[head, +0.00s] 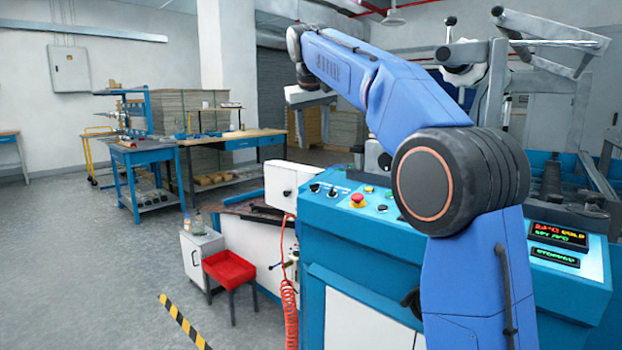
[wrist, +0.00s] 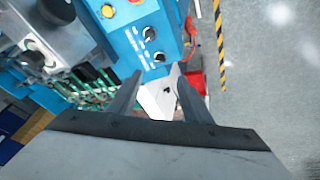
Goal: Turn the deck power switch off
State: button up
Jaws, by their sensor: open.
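The blue control deck (head: 340,225) has two black rotary switches near its left end, a left one (head: 315,187) and a right one (head: 332,191). My gripper (head: 314,118) is open and empty, in the air above the deck's left end. In the wrist view its fingers (wrist: 162,88) are apart, with the lower switch just beyond them.
A red mushroom button (head: 357,199) sits right of the switches. A white box with a black knob (head: 290,187) adjoins the deck's left end. Lit displays (head: 558,236) are at the right.

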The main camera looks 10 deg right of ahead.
aim_at(314, 191)
jog(key=x, duration=1.1)
jog(key=w+x, duration=0.1)
jog(key=x, duration=0.5)
jog(key=shift+w+a+f, duration=0.1)
jog(key=shift+a, duration=0.05)
jog(key=c, duration=1.1)
